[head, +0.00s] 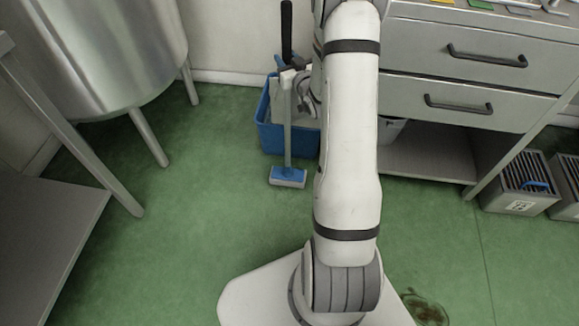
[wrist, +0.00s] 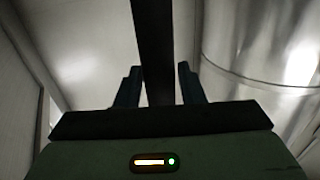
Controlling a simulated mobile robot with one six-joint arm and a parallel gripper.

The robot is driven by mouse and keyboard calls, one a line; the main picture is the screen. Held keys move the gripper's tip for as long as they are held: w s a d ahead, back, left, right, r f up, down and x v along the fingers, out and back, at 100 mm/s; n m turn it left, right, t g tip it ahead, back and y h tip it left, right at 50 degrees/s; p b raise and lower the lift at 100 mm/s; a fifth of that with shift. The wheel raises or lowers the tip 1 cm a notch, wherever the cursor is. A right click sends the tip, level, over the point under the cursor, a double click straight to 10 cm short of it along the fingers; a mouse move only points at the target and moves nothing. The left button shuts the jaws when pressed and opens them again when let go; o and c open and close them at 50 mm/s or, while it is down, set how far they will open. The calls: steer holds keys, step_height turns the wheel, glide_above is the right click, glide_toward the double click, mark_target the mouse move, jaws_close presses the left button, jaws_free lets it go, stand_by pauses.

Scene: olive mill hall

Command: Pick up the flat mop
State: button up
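The flat mop (head: 287,130) stands nearly upright in the head view, with a grey pole, a black upper grip and a blue-and-pale head (head: 288,177) low over the green floor. I cannot tell whether the head touches the floor. My gripper (head: 290,78) is at the upper part of the pole, below the black grip, partly hidden by my arm. In the wrist view a dark bar, seemingly the mop's handle (wrist: 155,50), runs between the two fingers of my gripper (wrist: 160,85). The fingers are close on both sides; whether they press on it is unclear.
A blue bucket (head: 268,137) is right behind the mop. A metal tank (head: 100,50) on legs is at the left, with a grey low table (head: 60,235) before it. A drawer cabinet (head: 470,75) stands at the right, grey crates (head: 515,190) beyond. Open floor lies left of the mop.

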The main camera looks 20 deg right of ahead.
steer(key=c, duration=0.6)
steer(key=shift+c, duration=0.2)
steer(key=shift+r, duration=0.1)
